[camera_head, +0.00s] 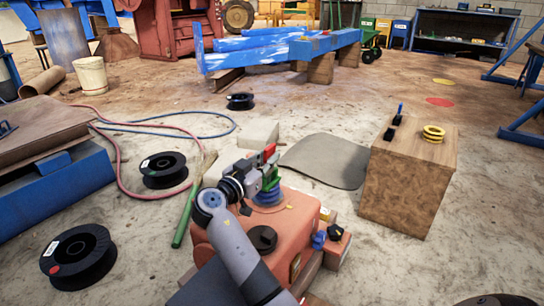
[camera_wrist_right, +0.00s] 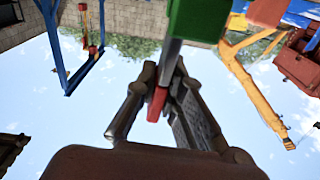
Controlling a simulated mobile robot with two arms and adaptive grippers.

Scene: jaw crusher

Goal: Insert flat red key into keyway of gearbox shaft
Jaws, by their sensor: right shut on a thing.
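The orange-red gearbox (camera_head: 240,235) stands on the ground at the lower middle of the head view. A green part (camera_head: 271,179) and blue rings (camera_head: 266,197) sit on its top, in line with the shaft. My right gripper (camera_head: 266,163) is at this shaft, shut on the flat red key (camera_head: 269,151), whose red end shows above the fingers. In the right wrist view, the red key (camera_wrist_right: 157,103) is between the fingers, beside a grey shaft (camera_wrist_right: 171,58) and a green block (camera_wrist_right: 197,18). The keyway is hidden, and I cannot tell whether the key touches it. My left gripper is not in view.
A wooden box (camera_head: 405,185) stands at the right, with yellow rings (camera_head: 433,134) and small black pieces on top. Black spools (camera_head: 78,257), hoses and a green pole (camera_head: 184,215) lie at the left. A grey mat (camera_head: 327,160) lies behind the gearbox.

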